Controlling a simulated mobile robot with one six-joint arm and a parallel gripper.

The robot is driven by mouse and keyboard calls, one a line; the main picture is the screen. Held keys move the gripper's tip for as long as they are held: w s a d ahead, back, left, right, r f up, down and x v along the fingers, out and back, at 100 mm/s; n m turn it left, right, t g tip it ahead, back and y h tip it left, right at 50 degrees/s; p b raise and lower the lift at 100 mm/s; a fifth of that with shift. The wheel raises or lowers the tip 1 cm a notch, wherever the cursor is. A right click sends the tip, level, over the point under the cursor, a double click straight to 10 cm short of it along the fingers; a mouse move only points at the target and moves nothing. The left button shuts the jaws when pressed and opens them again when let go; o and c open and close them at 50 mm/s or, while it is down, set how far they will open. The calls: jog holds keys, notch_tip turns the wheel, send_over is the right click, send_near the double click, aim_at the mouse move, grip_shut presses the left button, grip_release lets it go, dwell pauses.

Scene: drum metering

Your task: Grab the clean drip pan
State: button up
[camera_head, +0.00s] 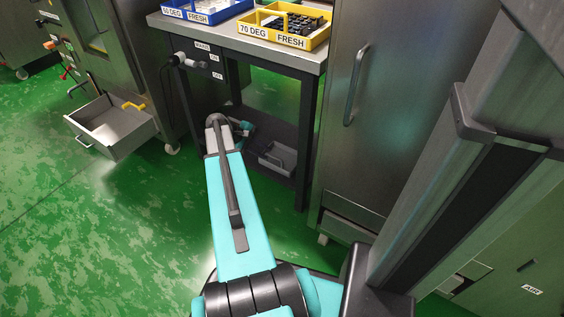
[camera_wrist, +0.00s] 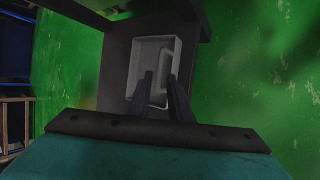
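A light grey pan (camera_head: 279,158) with a handle on its near side sits on the lower shelf of the table in the head view. It shows in the wrist view as a pale, shallow, empty-looking box (camera_wrist: 148,52). My gripper (camera_wrist: 160,76) is open, its two dark fingers apart and pointing at the pan's handle side. The fingertips overlap the pan in the picture; I cannot tell whether they touch it. Another grey pan (camera_head: 112,129) with a handle stands out from the machine at left.
The table (camera_head: 240,46) holds a blue tray (camera_head: 205,10) and a yellow tray (camera_head: 285,24) on top. Its legs and top frame the shelf (camera_head: 262,135). A tall steel cabinet (camera_head: 390,110) stands close at right. The green floor (camera_head: 120,225) at left is open.

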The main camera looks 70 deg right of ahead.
aim_at(274, 157)
jog(key=shift+x, duration=0.9)
jog(key=shift+b+x, duration=1.85)
jog(key=shift+x, duration=0.75)
jog(key=shift+s, duration=0.1)
jog(key=shift+r, duration=0.1)
grip_shut()
